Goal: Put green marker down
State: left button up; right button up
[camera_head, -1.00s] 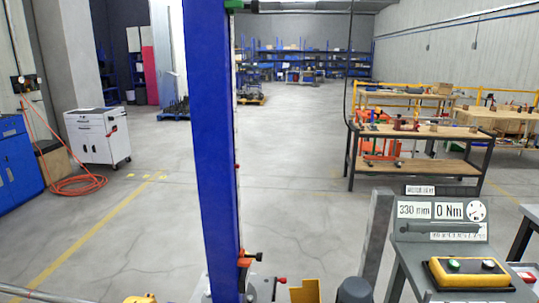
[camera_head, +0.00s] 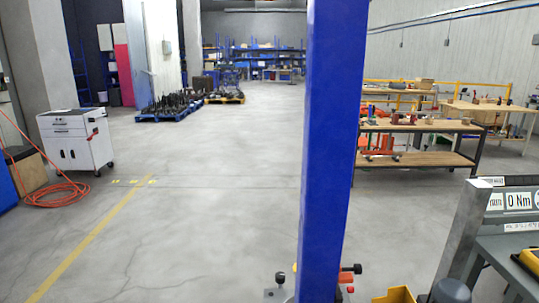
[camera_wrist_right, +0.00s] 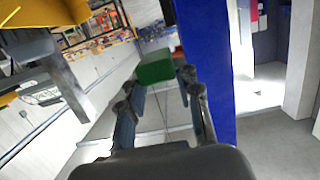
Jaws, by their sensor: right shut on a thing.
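The green marker (camera_wrist_right: 155,68) shows in the right wrist view as a green block between the fingers of my right gripper (camera_wrist_right: 162,86). My right gripper is shut on it and holds it up in the air; its lower end is partly hidden by the fingers. A red piece (camera_wrist_right: 178,54) shows just behind it. In the head view I see neither the marker nor either gripper.
A blue upright post (camera_head: 330,150) stands close in front; it also shows beside the gripper (camera_wrist_right: 203,70). A test console (camera_head: 505,225) is at the right. Workbenches (camera_head: 425,127) stand beyond. A white tool cabinet (camera_head: 75,140) is at the left. The middle floor is clear.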

jog(key=shift+d, duration=0.15)
jog(key=shift+a, duration=0.2)
pick_arm(q)
jog(key=shift+s+a, duration=0.15)
jog(key=shift+s, duration=0.1)
